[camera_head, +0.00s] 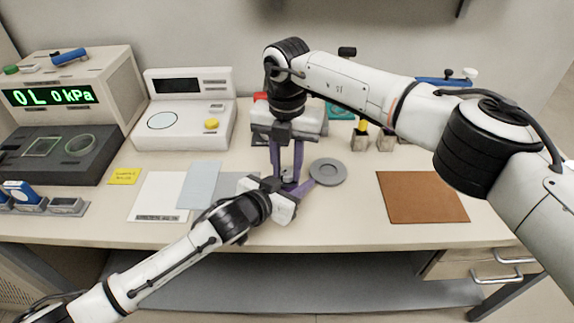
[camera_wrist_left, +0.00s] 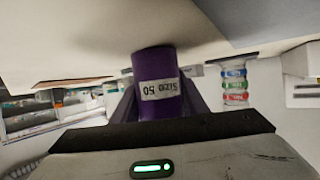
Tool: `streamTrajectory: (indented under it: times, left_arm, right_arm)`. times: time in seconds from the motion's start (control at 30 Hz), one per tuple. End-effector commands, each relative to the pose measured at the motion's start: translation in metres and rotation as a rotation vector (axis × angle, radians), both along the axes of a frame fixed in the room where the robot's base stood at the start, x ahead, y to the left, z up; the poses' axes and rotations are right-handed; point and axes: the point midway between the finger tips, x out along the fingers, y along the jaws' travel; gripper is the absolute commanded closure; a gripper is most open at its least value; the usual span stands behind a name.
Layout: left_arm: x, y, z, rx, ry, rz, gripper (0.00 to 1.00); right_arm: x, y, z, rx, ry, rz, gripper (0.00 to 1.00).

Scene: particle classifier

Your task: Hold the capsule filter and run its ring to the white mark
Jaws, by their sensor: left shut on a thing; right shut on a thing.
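In the head view my left gripper (camera_head: 291,189) is low over the table, shut on the filter. My right gripper (camera_head: 288,177) reaches down from above to the same spot, also shut, seemingly on the filter's ring. The two grippers' purple fingers meet and hide most of the filter. I cannot make out the ring or the white mark.
A grey round dish (camera_head: 327,172) lies just right of the grippers. A brown mat (camera_head: 422,197) is farther right. Paper sheets (camera_head: 160,196) lie to the left. A white instrument (camera_head: 184,107) and a pressure display unit (camera_head: 75,90) stand behind left. The table's front edge is close.

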Motion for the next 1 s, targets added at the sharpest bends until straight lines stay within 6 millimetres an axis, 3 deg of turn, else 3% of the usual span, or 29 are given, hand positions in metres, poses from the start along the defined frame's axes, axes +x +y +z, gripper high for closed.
streamTrajectory:
  times: [0.3, 0.33, 0.4, 0.77, 1.0]
  left_arm:
    - [-0.001, 0.002, -0.006, 0.007, 0.012, 0.004, 1.00]
    - [-0.002, 0.002, -0.006, 0.007, 0.012, 0.004, 1.00]
    - [-0.001, 0.002, -0.006, 0.007, 0.012, 0.004, 1.00]
    - [-0.001, 0.002, -0.005, 0.006, 0.011, 0.003, 1.00]
    - [-0.001, 0.002, -0.005, 0.005, 0.009, 0.003, 1.00]
  right_arm:
    - [0.000, 0.004, 0.004, 0.007, -0.002, 0.003, 0.97]
    - [0.000, 0.004, 0.004, 0.007, -0.002, 0.003, 0.73]
    - [0.000, 0.003, 0.004, 0.007, -0.002, 0.004, 0.66]
    - [0.000, 0.001, 0.009, 0.002, -0.003, 0.001, 0.66]
    - [0.001, 0.001, 0.053, 0.003, -0.006, 0.001, 0.66]
